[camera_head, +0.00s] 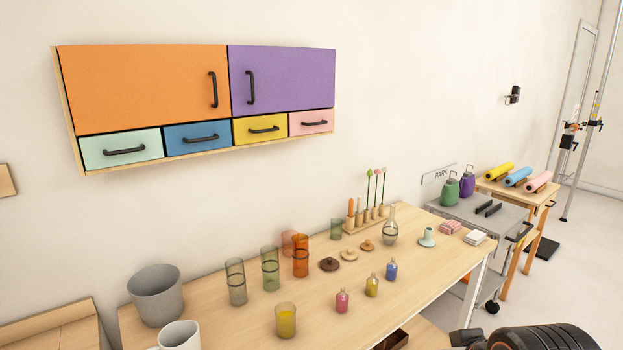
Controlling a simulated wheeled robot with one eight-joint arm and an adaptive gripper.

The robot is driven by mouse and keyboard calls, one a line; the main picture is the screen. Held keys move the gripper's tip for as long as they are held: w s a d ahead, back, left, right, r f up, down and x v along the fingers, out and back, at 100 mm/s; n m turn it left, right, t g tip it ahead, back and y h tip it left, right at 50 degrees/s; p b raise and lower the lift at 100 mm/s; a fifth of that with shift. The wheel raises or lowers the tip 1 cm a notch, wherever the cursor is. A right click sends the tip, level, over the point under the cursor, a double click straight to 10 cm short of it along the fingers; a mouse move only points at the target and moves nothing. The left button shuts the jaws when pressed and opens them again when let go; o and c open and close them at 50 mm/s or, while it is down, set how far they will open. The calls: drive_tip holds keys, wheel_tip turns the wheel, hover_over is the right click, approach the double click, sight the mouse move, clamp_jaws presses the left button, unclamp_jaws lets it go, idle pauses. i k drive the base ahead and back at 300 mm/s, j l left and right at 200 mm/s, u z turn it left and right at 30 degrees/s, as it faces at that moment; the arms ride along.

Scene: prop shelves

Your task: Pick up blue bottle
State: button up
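The small blue bottle (391,270) stands upright on the wooden table, towards its right half. It is the rightmost of a slanting row of small bottles, beside a yellow one (372,286) and a pink one (342,301). Nothing touches the blue bottle. A dark rounded part of my arm shows at the bottom right edge, well apart from the bottle. No gripper fingers can be made out, and my gripper is not in view.
Tall glasses (270,268), round lids (329,264) and a clear flask (390,228) stand behind the bottles. A yellow-filled glass (286,321) stands left of them. The table (435,268) is bare right of the blue bottle. A grey cart (480,211) stands beyond.

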sight(391, 270)
drive_tip(key=i+j+z, duration=0.6)
drive_tip(key=i+j, duration=0.15)
drive_tip(key=j, duration=0.15)
drive_tip(key=u, duration=0.1)
drive_tip(key=z, duration=0.1)
